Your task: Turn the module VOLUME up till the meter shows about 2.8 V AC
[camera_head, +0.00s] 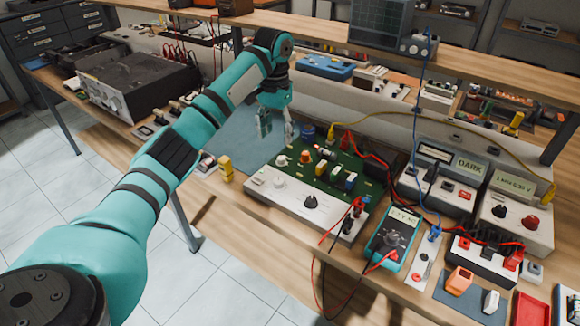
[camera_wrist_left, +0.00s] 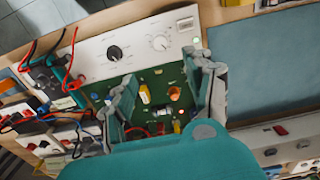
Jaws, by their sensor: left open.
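The module (camera_head: 262,187) has a pale front panel and an open green circuit board behind it. A black knob (camera_head: 311,201) and a white knob (camera_head: 279,183) sit on the panel. The black knob (camera_wrist_left: 115,53) and white knob (camera_wrist_left: 160,43) also show in the left wrist view; their labels are too small to read, so I cannot tell which is VOLUME. The teal meter (camera_head: 393,238) lies right of the module; its display shows a small V AC value, digits blurred. My left gripper (camera_head: 276,132) is open and empty, above the board's back left side, apart from the knobs.
Red and black leads loop between the module's right end and the meter. Bench instruments (camera_head: 437,180) stand to the right, with a yellow cable above. A blue-grey mat (camera_head: 232,130) is mostly clear on the left.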

